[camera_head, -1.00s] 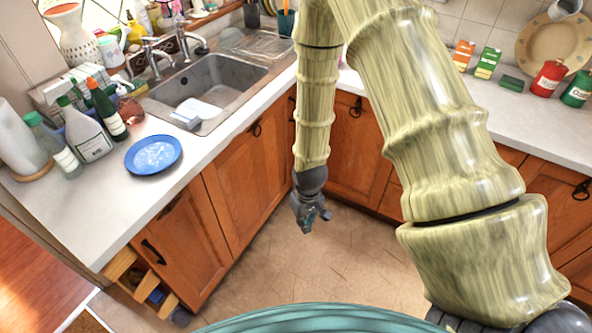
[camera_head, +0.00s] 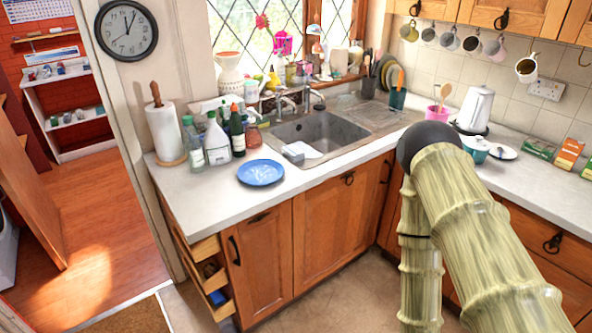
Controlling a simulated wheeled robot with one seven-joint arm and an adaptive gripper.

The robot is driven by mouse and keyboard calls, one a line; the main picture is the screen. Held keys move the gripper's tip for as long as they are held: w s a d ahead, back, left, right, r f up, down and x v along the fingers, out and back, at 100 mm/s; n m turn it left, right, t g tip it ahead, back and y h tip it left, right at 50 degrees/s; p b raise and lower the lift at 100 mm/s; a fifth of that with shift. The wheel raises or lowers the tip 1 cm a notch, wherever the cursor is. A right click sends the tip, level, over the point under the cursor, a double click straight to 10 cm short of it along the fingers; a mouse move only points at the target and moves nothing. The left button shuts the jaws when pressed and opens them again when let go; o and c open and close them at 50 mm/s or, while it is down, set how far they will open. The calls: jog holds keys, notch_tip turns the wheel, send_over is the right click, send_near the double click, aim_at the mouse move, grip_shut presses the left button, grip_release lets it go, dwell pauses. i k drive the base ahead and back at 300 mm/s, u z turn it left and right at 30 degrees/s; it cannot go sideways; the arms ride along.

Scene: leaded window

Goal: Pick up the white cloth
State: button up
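A small white thing that looks like the white cloth (camera_head: 310,150) lies at the near-left edge of the grey sink (camera_head: 338,125) in the head view. A small pale grey block (camera_head: 293,154) sits right beside it, and I cannot tell whether they touch. My gripper is out of the picture. My arm hangs down at the lower right, and its far end is cut off by the bottom edge.
A blue plate (camera_head: 260,173) lies on the white counter (camera_head: 205,195) left of the sink. Several bottles and a paper towel roll (camera_head: 165,133) stand behind it. A kettle (camera_head: 475,109) stands at the right. Partly open drawers (camera_head: 207,252) stick out at the counter's left end.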

aim_at(292, 153)
jog(key=z, duration=0.05)
jog(key=k, duration=0.5)
jog(key=u, duration=0.8)
jog(key=i, duration=1.85)
jog(key=z, duration=0.75)
